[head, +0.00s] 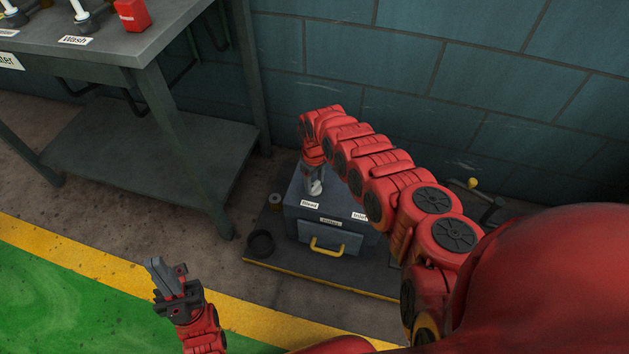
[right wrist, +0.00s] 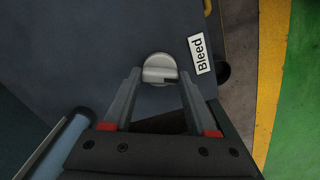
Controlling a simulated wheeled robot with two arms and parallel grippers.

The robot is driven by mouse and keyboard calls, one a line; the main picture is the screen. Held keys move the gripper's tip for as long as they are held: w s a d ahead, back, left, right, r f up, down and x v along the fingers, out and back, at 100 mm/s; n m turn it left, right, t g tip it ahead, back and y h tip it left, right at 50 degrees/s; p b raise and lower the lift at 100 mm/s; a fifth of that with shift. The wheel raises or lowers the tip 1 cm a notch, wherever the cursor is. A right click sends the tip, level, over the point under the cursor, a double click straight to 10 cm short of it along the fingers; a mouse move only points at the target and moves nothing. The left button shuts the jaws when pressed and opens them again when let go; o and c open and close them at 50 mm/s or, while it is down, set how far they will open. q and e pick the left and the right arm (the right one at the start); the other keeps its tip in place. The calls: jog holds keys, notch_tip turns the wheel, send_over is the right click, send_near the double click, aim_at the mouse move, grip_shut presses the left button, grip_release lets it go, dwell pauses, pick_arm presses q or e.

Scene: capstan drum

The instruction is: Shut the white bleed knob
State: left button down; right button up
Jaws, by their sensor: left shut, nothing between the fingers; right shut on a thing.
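The white bleed knob (right wrist: 160,68) sits on the top face of a blue-grey box, beside a label reading "Bleed" (right wrist: 202,54). In the head view the knob (head: 315,187) shows just under my right gripper (head: 314,180), which reaches down from above. My right gripper (right wrist: 158,82) is shut on the knob, with one finger on each side of it. A dark notch shows on the knob's lower right in the wrist view. My left gripper (head: 166,279) is shut and empty, over the floor at the lower left, far from the box.
The box (head: 296,222) has a yellow-handled drawer front (head: 327,247) and stands on a dark yellow-edged base. A black round cup (head: 261,244) stands left of it. A grey workbench (head: 150,45) fills the upper left. A tiled wall is behind. Open floor lies at the lower left.

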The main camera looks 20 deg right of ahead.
aim_at(315, 184)
jog(key=n, duration=0.5)
dwell(0.7)
jog(key=o, duration=1.4)
jog(key=shift+c, duration=0.2)
jog(key=shift+r, duration=0.1)
notch_tip(315, 184, up, 17)
jog(key=p, duration=0.6)
jog(key=shift+r, duration=0.1)
